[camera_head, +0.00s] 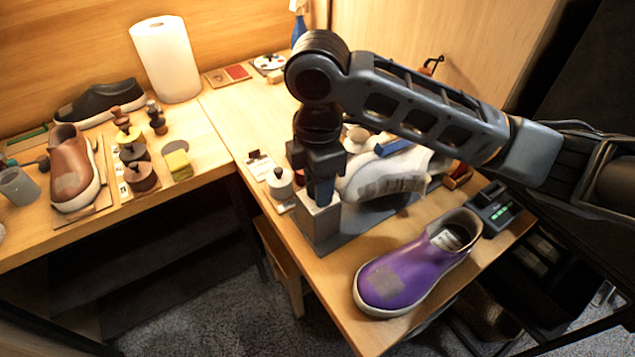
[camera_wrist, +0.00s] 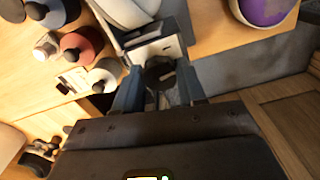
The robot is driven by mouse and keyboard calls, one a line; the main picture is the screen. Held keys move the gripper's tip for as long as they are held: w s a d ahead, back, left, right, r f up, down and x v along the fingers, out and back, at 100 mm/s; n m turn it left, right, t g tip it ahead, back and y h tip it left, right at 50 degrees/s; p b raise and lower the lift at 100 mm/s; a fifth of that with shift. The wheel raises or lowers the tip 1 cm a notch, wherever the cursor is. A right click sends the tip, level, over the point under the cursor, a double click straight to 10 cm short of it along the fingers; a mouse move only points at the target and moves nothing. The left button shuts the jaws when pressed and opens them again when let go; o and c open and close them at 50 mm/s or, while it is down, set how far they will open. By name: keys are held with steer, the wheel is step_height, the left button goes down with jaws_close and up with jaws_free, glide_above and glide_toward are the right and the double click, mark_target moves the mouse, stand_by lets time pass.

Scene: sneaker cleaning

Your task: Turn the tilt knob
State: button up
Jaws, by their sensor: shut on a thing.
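My gripper (camera_head: 322,192) points down over the grey stand (camera_head: 325,238) at the table's front edge. In the wrist view my gripper (camera_wrist: 160,92) has its blue fingers on either side of a dark round knob (camera_wrist: 158,70), shut on it. The knob sits beside a pale block of the stand. In the head view the knob is hidden behind my fingers. A white and grey sneaker (camera_head: 392,177) is on the stand, partly hidden by my arm.
A purple shoe (camera_head: 415,268) lies right of the stand, near a dark device with green lights (camera_head: 492,208). A white-topped jar (camera_head: 280,183) stands left of it. A brown shoe (camera_head: 72,170), several knobbed pots and a paper roll (camera_head: 166,60) occupy the left table.

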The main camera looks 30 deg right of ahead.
steer(key=shift+r+m+p, duration=0.1)
steer(key=shift+m+p, duration=0.45)
steer(key=shift+m, duration=0.45)
steer(key=o, duration=0.8)
steer(key=shift+r+p, duration=2.35)
steer(key=shift+r, duration=0.1)
